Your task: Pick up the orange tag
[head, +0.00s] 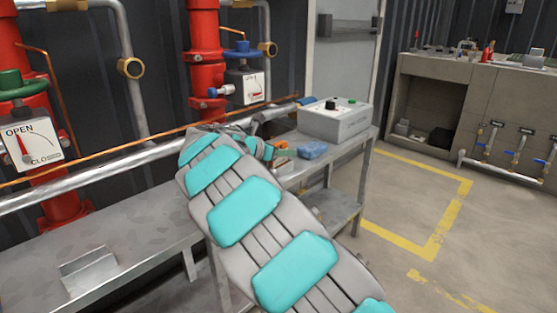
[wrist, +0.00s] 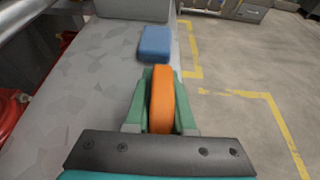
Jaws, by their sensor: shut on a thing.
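The orange tag (wrist: 162,98) stands between the green fingers of my gripper (wrist: 160,85) in the wrist view, and the fingers are shut on it. The grey metal bench top lies below and around it; I cannot tell whether the tag touches the bench. In the head view my arm hides most of the gripper, and a bit of the orange tag (head: 281,145) shows past the arm near the bench's far end.
A blue block (head: 312,151) lies on the bench (head: 160,232) just beyond the tag. A grey control box (head: 335,122) stands behind it. Red pipes with valves (head: 205,60) rise along the wall at left. Open floor with yellow lines lies to the right.

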